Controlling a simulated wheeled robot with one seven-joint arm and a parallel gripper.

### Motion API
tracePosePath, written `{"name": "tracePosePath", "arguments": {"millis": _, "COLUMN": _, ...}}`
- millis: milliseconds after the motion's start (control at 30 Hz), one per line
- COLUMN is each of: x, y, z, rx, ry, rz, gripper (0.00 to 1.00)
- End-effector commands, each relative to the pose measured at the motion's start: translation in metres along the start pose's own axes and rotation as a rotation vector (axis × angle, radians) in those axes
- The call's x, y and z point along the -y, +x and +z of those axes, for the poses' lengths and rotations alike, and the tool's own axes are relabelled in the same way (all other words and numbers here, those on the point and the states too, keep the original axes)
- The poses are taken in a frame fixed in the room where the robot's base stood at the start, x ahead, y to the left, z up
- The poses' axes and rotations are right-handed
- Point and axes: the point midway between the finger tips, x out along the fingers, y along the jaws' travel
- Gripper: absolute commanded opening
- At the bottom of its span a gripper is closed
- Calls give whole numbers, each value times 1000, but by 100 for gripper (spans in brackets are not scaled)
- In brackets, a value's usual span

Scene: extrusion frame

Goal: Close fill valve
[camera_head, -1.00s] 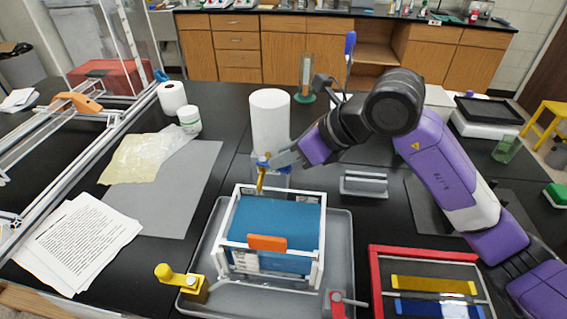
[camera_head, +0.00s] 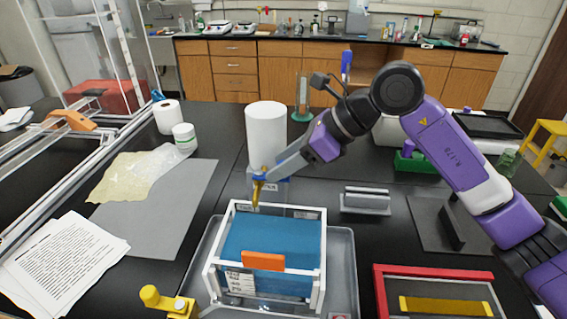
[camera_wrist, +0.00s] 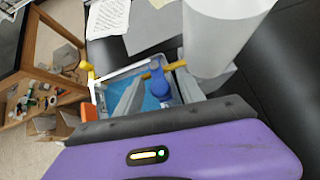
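The fill valve has a blue handle (camera_head: 258,175) and a yellow spout (camera_head: 256,192), low on the front of a white cylindrical tank (camera_head: 266,136). My gripper (camera_head: 262,170) reaches in from the right at the valve. In the wrist view, the blue handle (camera_wrist: 160,86) lies between the two grey fingers of my gripper (camera_wrist: 160,92), with the yellow tube (camera_wrist: 165,70) just beyond. The fingers look apart, with gaps beside the handle; whether either touches it is unclear. The handle's exact angle is hard to tell.
A yellow valve (camera_head: 165,302) is at front left, a red frame (camera_head: 432,273) at front right.

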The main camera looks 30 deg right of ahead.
Motion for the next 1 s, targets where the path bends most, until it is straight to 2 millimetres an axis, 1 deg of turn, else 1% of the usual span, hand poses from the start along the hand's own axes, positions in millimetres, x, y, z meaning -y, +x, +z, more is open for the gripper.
{"name": "tracePosePath", "arguments": {"millis": 167, "x": 0, "y": 0, "z": 0, "rx": 0, "ry": 0, "rz": -1, "gripper": 46}}
{"name": "tracePosePath", "arguments": {"millis": 267, "x": 1, "y": -4, "z": 0, "rx": 0, "ry": 0, "rz": -2, "gripper": 46}}
{"name": "tracePosePath", "arguments": {"millis": 367, "x": 1, "y": -14, "z": -1, "rx": -1, "ry": 0, "rz": -4, "gripper": 46}}
{"name": "tracePosePath", "arguments": {"millis": 600, "x": 1, "y": -53, "z": -2, "rx": -2, "ry": -1, "rz": -5, "gripper": 46}}
{"name": "tracePosePath", "arguments": {"millis": 700, "x": 1, "y": -66, "z": -1, "rx": 0, "ry": 0, "rz": -4, "gripper": 46}}
{"name": "tracePosePath", "arguments": {"millis": 833, "x": 0, "y": -76, "z": -1, "rx": 0, "ry": 1, "rz": -2, "gripper": 46}}
{"name": "tracePosePath", "arguments": {"millis": 1000, "x": 0, "y": -78, "z": 0, "rx": 0, "ry": 1, "rz": 0, "gripper": 46}}
